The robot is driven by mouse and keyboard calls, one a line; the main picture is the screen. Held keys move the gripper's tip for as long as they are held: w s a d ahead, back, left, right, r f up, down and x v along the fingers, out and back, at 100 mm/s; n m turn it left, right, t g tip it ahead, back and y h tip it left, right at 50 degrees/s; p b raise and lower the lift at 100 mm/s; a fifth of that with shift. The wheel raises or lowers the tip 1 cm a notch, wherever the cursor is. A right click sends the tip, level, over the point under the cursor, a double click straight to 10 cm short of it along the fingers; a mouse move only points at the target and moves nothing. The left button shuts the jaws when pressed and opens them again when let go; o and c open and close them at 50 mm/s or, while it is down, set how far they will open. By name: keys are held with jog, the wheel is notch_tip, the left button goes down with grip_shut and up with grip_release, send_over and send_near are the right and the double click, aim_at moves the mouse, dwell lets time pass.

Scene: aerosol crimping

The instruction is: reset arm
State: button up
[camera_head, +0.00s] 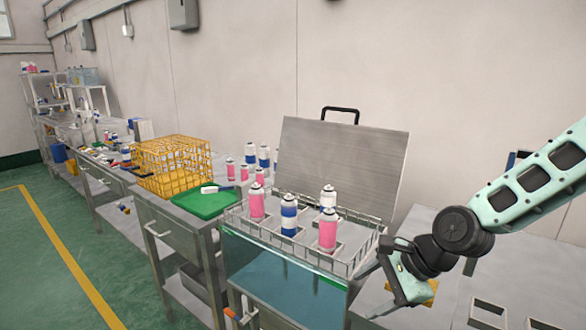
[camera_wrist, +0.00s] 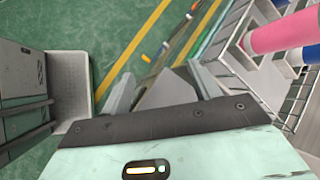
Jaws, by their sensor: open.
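My gripper (camera_head: 378,294) is at the right in the head view, beside the right end of the wire tray (camera_head: 362,246). In the wrist view my gripper (camera_wrist: 162,86) has its two grey fingers spread, with nothing between them. The floor shows beyond them. My arm (camera_head: 530,185) reaches in from the right edge. The tray holds pink cans (camera_head: 328,230) and blue-and-white cans (camera_head: 289,216), all upright. A pink can (camera_wrist: 285,32) also shows at the upper right of the wrist view, apart from the fingers.
An open case lid (camera_head: 340,165) stands behind the tray. A yellow wire basket (camera_head: 172,165) and a green board (camera_head: 203,204) lie to the left, with several more cans behind. A table surface (camera_head: 450,290) with square holders (camera_head: 488,314) is at right. Green floor (camera_head: 40,260) is clear at left.

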jog(key=s+r+n+g+h, duration=0.1)
jog(key=s+r+n+h, duration=0.2)
jog(key=s+n, duration=0.8)
jog(key=s+a+r+n+g+h, duration=0.1)
jog(key=s+r+n+h, duration=0.2)
jog(key=s+n, duration=0.8)
jog(key=shift+s+r+g, duration=0.4)
jog(key=shift+s+r, duration=0.3)
jog(key=shift+r, duration=0.2)
